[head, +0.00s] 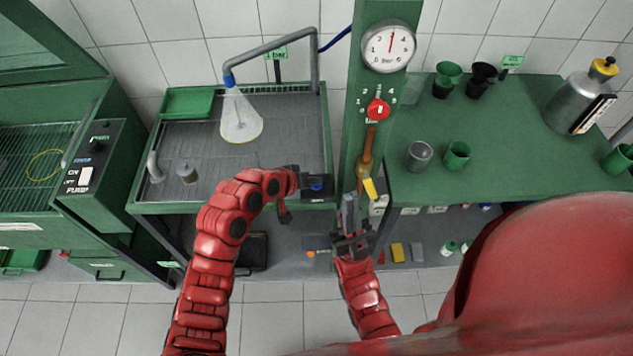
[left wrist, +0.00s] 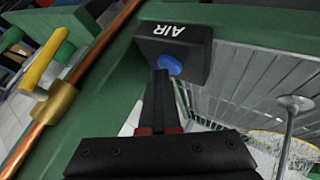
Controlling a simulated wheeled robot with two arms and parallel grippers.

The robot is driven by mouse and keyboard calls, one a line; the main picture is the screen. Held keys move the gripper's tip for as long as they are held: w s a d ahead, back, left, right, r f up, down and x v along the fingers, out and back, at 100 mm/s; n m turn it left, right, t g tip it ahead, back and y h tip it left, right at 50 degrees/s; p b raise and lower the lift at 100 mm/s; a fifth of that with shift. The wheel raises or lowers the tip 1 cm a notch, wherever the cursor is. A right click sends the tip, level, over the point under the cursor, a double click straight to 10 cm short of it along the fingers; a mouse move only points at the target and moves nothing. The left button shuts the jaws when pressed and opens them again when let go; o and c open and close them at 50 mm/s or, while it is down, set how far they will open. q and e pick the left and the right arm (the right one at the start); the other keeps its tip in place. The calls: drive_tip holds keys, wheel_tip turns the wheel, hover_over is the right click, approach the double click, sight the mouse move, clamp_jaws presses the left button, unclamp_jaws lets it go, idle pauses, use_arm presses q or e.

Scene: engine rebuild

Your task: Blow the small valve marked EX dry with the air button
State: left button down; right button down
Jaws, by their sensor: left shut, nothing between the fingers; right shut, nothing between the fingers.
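The black AIR box (head: 317,187) with its blue button sits at the front right corner of the tray bench. My left gripper (head: 296,180) is at it from the left. In the left wrist view, my left gripper (left wrist: 162,80) is shut and empty, its tips at the blue button (left wrist: 169,65); I cannot tell if it is pressed. A grey stem with a round disc (left wrist: 295,102) shows at the right there; no EX mark is readable. A translucent cone (head: 241,118) hangs under the nozzle in the head view. My right gripper (head: 349,205) is shut and empty near the post.
The grey tray (head: 205,140) holds a short grey cylinder (head: 187,173). A green post carries a gauge (head: 388,46), a red knob (head: 378,110) and a yellow-handled valve (head: 369,187). The right bench (head: 500,130) holds several cups and a metal bottle (head: 582,100).

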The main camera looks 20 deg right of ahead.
sight(314, 187)
use_arm(q)
drive_tip(key=shift+r, duration=0.1)
drive_tip(key=shift+r+p, duration=0.5)
drive_tip(key=shift+r, duration=0.35)
drive_tip(key=shift+r+p, duration=1.2)
drive_tip(key=shift+r, duration=1.35)
idle(2.5)
